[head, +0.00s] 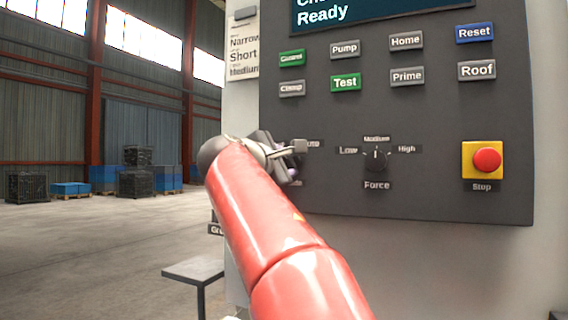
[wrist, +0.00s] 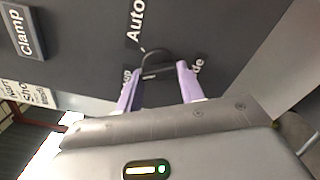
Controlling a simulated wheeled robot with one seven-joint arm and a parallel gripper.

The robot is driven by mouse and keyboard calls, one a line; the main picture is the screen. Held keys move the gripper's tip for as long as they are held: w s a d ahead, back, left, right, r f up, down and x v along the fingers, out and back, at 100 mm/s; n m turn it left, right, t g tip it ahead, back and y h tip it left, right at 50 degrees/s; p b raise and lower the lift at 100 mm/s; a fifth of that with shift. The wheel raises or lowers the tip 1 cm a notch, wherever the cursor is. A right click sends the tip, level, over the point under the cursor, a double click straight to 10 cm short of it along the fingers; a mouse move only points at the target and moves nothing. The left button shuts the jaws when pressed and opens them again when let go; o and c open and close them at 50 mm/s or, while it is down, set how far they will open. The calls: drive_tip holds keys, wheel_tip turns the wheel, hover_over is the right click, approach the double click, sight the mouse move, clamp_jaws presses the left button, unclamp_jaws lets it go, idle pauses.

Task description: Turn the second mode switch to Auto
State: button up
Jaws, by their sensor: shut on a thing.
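The mode switch is a dark knob (wrist: 154,62) on the grey panel, between my fingertips in the wrist view. An "Auto" label (wrist: 135,20) lies above it there, and cut-off labels show beside each finger, one ending in "de". My gripper (wrist: 157,70) has its two purple fingers shut on the knob, one on each side. Which way the knob points I cannot tell. In the head view my gripper (head: 290,163) is at the panel's left edge and hides the knob and most of its labels.
The panel (head: 430,115) also carries a Force switch (head: 376,158) to the right of my gripper, a red stop button (head: 487,160) and several push buttons above. A display (head: 370,12) reads "Ready". A small grey table (head: 195,269) stands lower left.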

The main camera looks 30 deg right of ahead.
drive_tip(key=m+b, duration=0.1)
drive_tip(key=m, duration=0.4)
drive_tip(key=shift+m+b, duration=0.3)
drive_tip(key=m, duration=0.3)
drive_tip(key=m+b, duration=0.1)
drive_tip(key=m, duration=0.1)
drive_tip(key=shift+r+m, duration=0.2)
drive_tip(key=shift+m, duration=0.5)
drive_tip(key=o, duration=1)
drive_tip(key=shift+a+b, duration=0.1)
drive_tip(key=shift+b, duration=0.2)
drive_tip(key=b+v, duration=0.1)
drive_tip(key=v, duration=0.6)
drive_tip(key=shift+s+a, duration=0.25)
